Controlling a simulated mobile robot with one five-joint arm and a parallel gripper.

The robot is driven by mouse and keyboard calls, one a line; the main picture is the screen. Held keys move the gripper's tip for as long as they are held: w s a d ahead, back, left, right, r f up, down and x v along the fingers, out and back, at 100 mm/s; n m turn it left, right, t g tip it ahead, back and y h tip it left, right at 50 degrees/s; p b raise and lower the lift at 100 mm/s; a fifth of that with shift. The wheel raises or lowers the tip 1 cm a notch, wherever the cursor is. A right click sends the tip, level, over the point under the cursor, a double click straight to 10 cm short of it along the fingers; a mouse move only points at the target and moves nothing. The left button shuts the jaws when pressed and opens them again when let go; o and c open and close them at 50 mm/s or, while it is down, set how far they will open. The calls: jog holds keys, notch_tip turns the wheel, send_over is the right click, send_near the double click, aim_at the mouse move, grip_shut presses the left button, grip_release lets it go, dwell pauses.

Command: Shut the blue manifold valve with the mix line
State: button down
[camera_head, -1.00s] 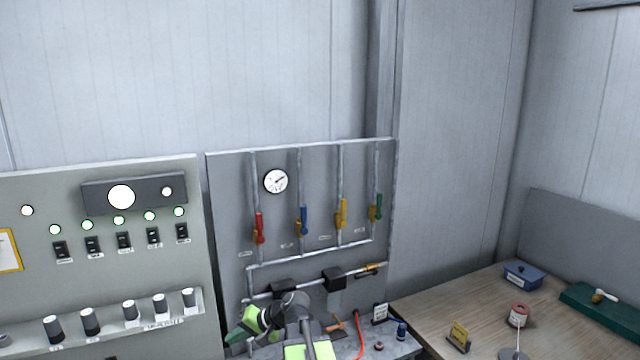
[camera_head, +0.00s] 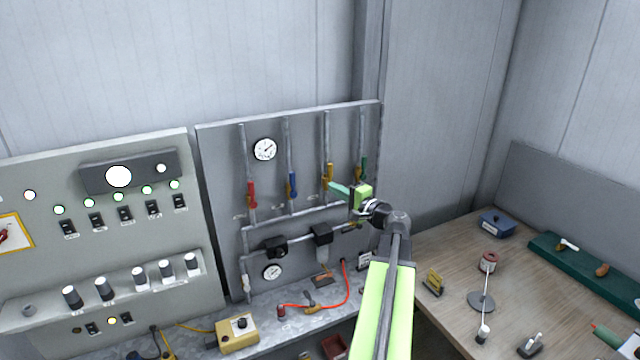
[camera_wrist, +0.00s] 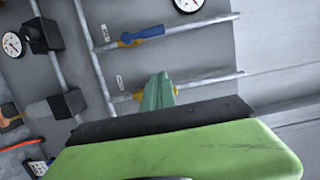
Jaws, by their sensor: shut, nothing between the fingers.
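The blue valve handle (camera_head: 292,185) lies along its upright pipe on the grey manifold panel, second from the left. It also shows in the wrist view (camera_wrist: 145,33) on a yellow valve body, beside a small unreadable label. My gripper (camera_head: 332,184) is right of it, with its teal fingertips near the yellow valve handle (camera_head: 328,170). In the wrist view my shut fingers (camera_wrist: 160,88) overlap the yellow valve and hide much of it. Whether they touch it I cannot tell. The gripper is apart from the blue handle.
A red handle (camera_head: 251,194) is left of the blue one and a green handle (camera_head: 363,168) right of the yellow one. Gauges (camera_head: 265,149) and black blocks (camera_head: 273,247) are on the panel. A metal bench with a red hose (camera_head: 330,305) is below; a wooden table stands right.

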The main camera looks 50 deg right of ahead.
aim_at(293, 185)
jog(key=w+a, duration=0.2)
jog(key=w, duration=0.8)
jog(key=shift+w+a, duration=0.2)
jog(key=shift+w, duration=0.15)
